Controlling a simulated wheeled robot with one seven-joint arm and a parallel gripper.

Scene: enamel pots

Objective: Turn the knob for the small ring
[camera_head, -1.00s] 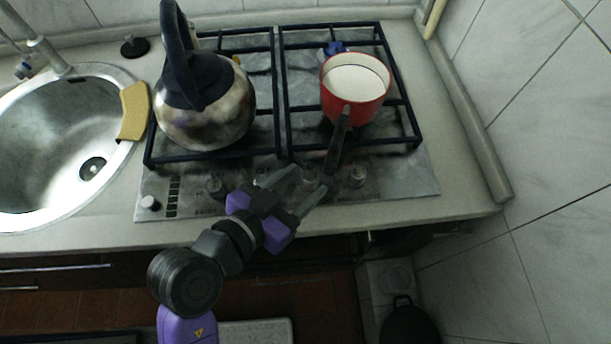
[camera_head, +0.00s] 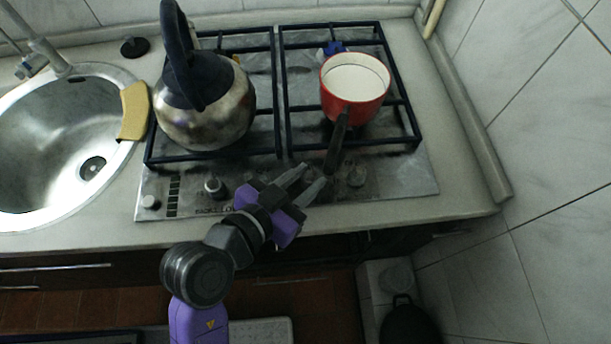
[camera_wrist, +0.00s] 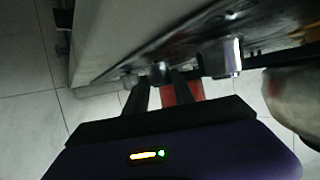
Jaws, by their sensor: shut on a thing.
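My gripper (camera_head: 314,174) is at the front control strip of the stove (camera_head: 418,185), with its fingertips closed around one of the knobs near the pot handle. In the wrist view this knob (camera_wrist: 160,72) shows between the fingertips. The fingers largely hide it in the head view. Another knob (camera_head: 357,177) stands free just to the right, and one (camera_head: 214,187) to the left. I cannot tell from the markings which ring each knob serves, nor how far the held knob is turned.
A steel kettle (camera_head: 207,115) stands on the left grate. A sink (camera_head: 50,150) with a yellow cloth (camera_head: 134,110) is at left.

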